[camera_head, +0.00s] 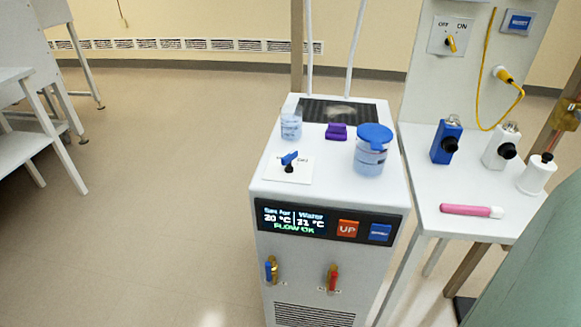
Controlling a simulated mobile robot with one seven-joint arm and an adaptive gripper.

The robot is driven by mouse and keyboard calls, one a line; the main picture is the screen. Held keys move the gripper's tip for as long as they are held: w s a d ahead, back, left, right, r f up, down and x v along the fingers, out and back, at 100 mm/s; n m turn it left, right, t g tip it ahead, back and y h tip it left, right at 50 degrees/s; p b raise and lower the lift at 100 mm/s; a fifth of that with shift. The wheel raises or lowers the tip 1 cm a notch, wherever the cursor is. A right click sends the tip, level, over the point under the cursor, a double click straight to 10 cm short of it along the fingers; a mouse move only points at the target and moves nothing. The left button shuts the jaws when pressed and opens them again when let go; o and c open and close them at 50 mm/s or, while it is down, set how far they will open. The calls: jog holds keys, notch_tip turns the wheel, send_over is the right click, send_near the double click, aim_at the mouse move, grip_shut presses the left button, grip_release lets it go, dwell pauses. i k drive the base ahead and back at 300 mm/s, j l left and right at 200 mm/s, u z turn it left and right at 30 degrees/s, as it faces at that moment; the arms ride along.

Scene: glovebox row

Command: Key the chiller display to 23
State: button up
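The chiller (310,255) is a white box standing on the floor, right of the middle of the view. To the right of the text on the same panel are an orange-red UP button (347,229) and a blue button (380,232) whose label is too small to read. My gripper is not in view.
On the chiller top are a clear cup (291,125), a purple block (336,131), a blue-lidded jar (372,152) and a blue-handled switch (289,159). Below the panel are blue (270,269) and red (333,278) valves.

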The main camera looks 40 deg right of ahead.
aim_at(346, 228)
jog(key=l+z, duration=0.2)
jog(key=z, duration=0.95)
